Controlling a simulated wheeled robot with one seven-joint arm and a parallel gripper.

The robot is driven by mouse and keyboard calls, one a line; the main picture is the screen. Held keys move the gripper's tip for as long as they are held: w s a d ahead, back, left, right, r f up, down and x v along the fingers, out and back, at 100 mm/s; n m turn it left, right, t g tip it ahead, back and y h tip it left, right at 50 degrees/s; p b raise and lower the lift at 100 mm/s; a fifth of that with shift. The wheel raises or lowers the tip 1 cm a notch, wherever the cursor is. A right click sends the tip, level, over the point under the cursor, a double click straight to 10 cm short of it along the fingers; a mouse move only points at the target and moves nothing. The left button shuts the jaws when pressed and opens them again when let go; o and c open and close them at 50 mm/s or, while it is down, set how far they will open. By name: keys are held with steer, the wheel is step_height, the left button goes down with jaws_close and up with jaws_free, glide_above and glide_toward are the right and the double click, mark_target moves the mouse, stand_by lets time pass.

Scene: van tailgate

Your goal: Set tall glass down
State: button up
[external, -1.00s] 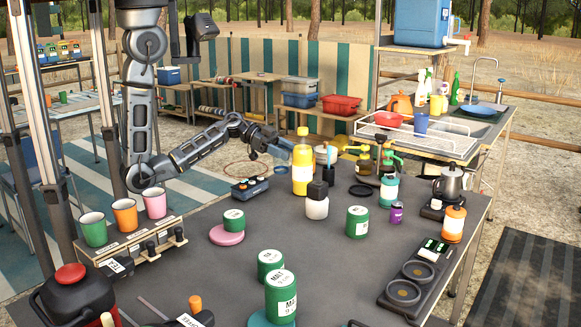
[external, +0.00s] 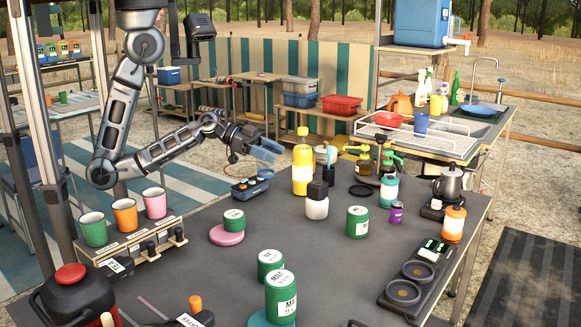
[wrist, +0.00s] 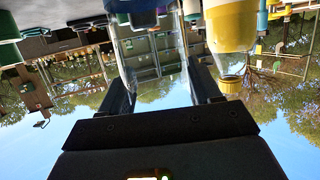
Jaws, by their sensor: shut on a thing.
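My gripper (external: 250,142) is above the far left edge of the dark table (external: 330,260), left of the tall yellow bottle (external: 302,165). It is shut on the tall glass (external: 268,151), which is clear with a bluish tint and looks tilted in the external view. In the wrist view the glass (wrist: 150,58) lies between the two fingers (wrist: 160,90), and I see the background through it. The glass is in the air, apart from the tabletop. The wrist view is upside down, with the yellow bottle (wrist: 228,30) beside the glass.
A white bottle with a black top (external: 317,203) and green tins (external: 357,222) stand farther right. Three cups (external: 124,214) stand at the left. Bare tabletop shows in the middle.

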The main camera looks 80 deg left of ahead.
steer(key=s+d+r+n+t+y+p, duration=0.1)
steer(key=s+d+n+y, duration=0.15)
steer(key=d, duration=0.45)
steer(key=s+d+r+n+t+y, duration=0.1)
steer(key=s+d+r+y, duration=0.1)
steer(key=s+d, duration=0.35)
steer(key=shift+h, duration=0.25)
steer(key=shift+w+a+f+p, duration=0.2)
steer(key=shift+w+a+f, duration=0.9)
steer(key=shift+w+f, duration=0.6)
steer(key=shift+w+a+f+p, duration=0.2)
steer(key=shift+w+a+f, duration=1.05)
steer(key=shift+f, duration=0.8)
steer(key=shift+w+a+f+p, duration=0.2)
steer(key=shift+w+a+f, duration=0.8)
steer(key=shift+w+f, duration=0.75)
steer(key=shift+s+f, duration=0.15)
steer(key=shift+f, duration=0.05)
steer(key=shift+f, duration=0.1)
steer(key=o, duration=1.2)
steer(key=shift+c, duration=0.2)
